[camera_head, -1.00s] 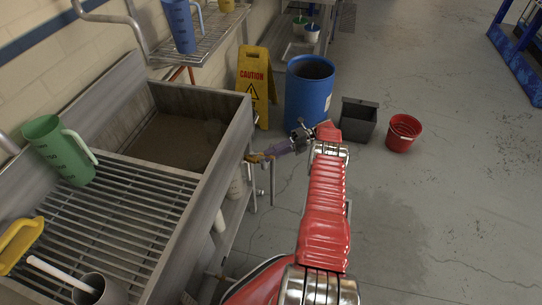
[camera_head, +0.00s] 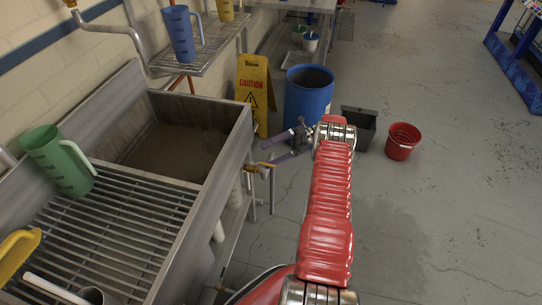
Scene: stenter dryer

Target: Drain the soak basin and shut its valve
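The steel soak basin (camera_head: 238,137) stands at left, with a dull brown layer (camera_head: 175,150) inside; I cannot tell how deep it is or whether it is water. The brass-coloured valve (camera_head: 262,171) sticks out from the basin's right side, low on the outer wall. Its orange-yellow lever (camera_head: 254,166) looks roughly level across the picture, but its exact setting is too small to tell. My gripper (camera_head: 267,153) is just right of and above the valve, pointing left. Its two purple-grey fingers are spread apart with nothing between them. The lower finger is close to the lever; contact is unclear.
A slatted drainboard (camera_head: 95,225) with a green jug (camera_head: 58,160) adjoins the basin. A yellow caution sign (camera_head: 254,88), blue drum (camera_head: 308,95), grey bin (camera_head: 358,128) and red bucket (camera_head: 402,142) stand beyond my gripper.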

